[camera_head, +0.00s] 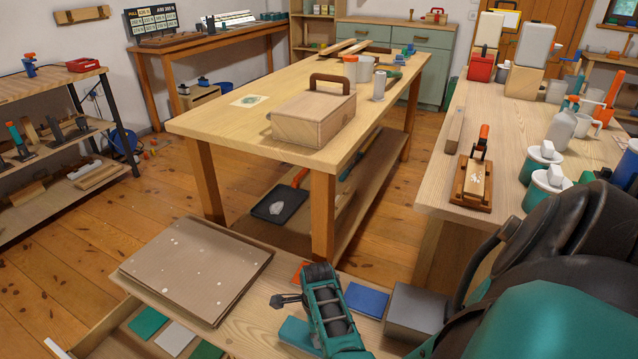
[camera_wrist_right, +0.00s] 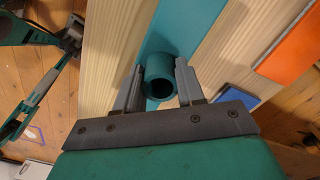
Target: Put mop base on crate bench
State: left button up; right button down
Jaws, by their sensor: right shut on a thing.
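The mop base looks to be the flat blue-teal plate (camera_wrist_right: 190,22) with a round teal socket (camera_wrist_right: 158,66) in the right wrist view. My right gripper (camera_wrist_right: 160,72) has one finger on each side of the socket and is shut on it. In the head view a blue-teal plate (camera_head: 297,335) lies low on the near bench (camera_head: 245,320), partly hidden by a teal and dark arm part. I cannot tell which bench is the crate bench. My left gripper is not clearly seen.
Brown sheets (camera_head: 198,268) cover the near bench's left part. An orange piece (camera_wrist_right: 285,45), a blue pad (camera_head: 366,300) and a grey block (camera_head: 415,308) lie close by. The central table (camera_head: 230,125) holds a wooden box (camera_head: 312,115). A right bench (camera_head: 505,118) carries bottles and pots.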

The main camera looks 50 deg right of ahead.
pick_arm(q)
jog(key=shift+w+r, duration=0.1)
pick_arm(e)
jog(key=c, duration=1.1)
grip_release()
jog(key=o, duration=0.4)
pick_arm(q)
jog(key=shift+s+a+f, duration=0.15)
jog(key=shift+s+f, duration=0.05)
jog(key=shift+f, duration=0.05)
pick_arm(e)
jog(key=shift+r+p, duration=0.6)
jog(key=shift+r, duration=0.05)
pick_arm(q)
notch_tip(320, 180, up, 9)
jog(key=s+a+y+p, duration=0.1)
jog(key=a+p, duration=0.1)
jog(key=p, duration=1)
jog(key=shift+s+a, duration=0.35)
jog(key=shift+a, duration=0.05)
pick_arm(e)
notch_tip(320, 180, up, 11)
jog(key=shift+f, duration=0.1)
